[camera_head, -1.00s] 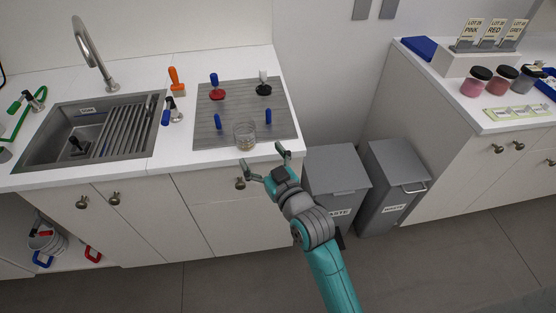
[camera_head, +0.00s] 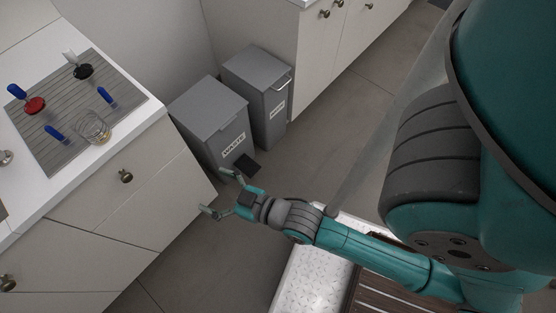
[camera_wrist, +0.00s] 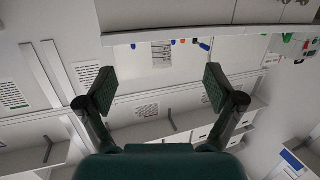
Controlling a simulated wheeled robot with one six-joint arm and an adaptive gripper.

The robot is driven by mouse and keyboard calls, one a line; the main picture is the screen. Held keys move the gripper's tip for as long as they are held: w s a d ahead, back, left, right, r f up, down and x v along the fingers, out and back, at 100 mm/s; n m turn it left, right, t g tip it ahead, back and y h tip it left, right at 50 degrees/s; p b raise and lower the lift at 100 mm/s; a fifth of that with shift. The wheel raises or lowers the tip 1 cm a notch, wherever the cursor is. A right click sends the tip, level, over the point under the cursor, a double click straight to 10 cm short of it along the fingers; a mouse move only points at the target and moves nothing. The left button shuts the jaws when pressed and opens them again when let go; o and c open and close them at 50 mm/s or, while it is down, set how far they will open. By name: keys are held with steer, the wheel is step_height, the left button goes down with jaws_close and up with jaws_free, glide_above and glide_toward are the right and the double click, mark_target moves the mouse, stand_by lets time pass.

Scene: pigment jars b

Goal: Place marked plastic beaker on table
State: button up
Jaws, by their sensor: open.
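A clear beaker (camera_head: 93,128) with a yellowish bottom stands on the front right part of a grey ribbed mat (camera_head: 62,110) on the white counter. It is upright, and its markings are too small to read. My gripper (camera_head: 220,192) is open and empty, out in front of the counter drawers and clear of the beaker. In the wrist view, the open fingers (camera_wrist: 160,88) have nothing between their tips. A pale marked shape beyond them cannot be told clearly.
Blue pegs, a red-based tool (camera_head: 35,104) and a black-based tool (camera_head: 83,71) surround the beaker. Two grey waste bins (camera_head: 210,118) stand right of the counter (camera_head: 150,108). Grey floor (camera_head: 345,105) is open to the right.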

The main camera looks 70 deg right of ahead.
steer(key=s+r+g, duration=0.1)
steer(key=s+r, duration=0.1)
steer(key=s, duration=1.7)
steer(key=shift+s+a, duration=0.2)
steer(key=shift+s, duration=0.2)
steer(key=shift+o, duration=0.5)
steer(key=shift+s+r+g, duration=0.2)
steer(key=shift+s+g, duration=0.1)
steer(key=shift+s, duration=0.1)
steer(key=n+t+y, duration=0.1)
steer(key=t, duration=0.2)
glide_toward(82, 123)
steer(key=shift+w+a, duration=0.35)
steer(key=shift+w, duration=0.4)
steer(key=shift+w+f, duration=0.1)
steer(key=shift+w, duration=2.75)
